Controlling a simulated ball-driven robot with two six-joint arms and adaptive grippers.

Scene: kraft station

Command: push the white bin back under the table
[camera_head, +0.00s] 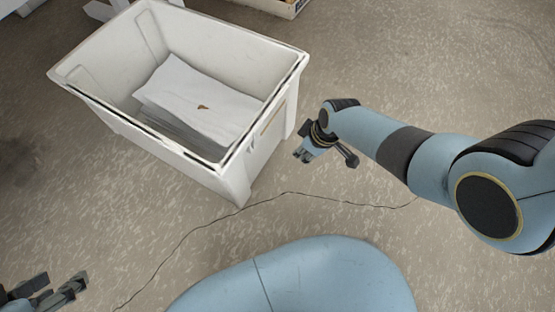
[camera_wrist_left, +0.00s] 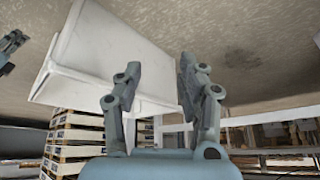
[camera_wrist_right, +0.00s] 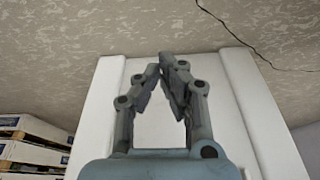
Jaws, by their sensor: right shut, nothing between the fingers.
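The white bin (camera_head: 272,135) stands on the floor in the upper left of the head view, with white paper sheets (camera_head: 195,95) inside. It also shows in the left wrist view (camera_wrist_left: 100,45) and large in the right wrist view (camera_wrist_right: 245,110). My right gripper (camera_head: 300,156) is shut and empty, close beside the bin's right side; I cannot tell whether it touches. Its fingertips show in the right wrist view (camera_wrist_right: 160,66) against the bin's wall. My left gripper (camera_head: 78,285) is open and empty at the lower left, apart from the bin. The table is not clearly seen.
Stacked pallets (camera_wrist_right: 35,135) show at the left of the right wrist view, and similar stacks (camera_wrist_left: 72,145) in the left wrist view. White beams (camera_wrist_left: 270,117) run behind the bin. A thin dark line (camera_head: 290,193) crosses the floor.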

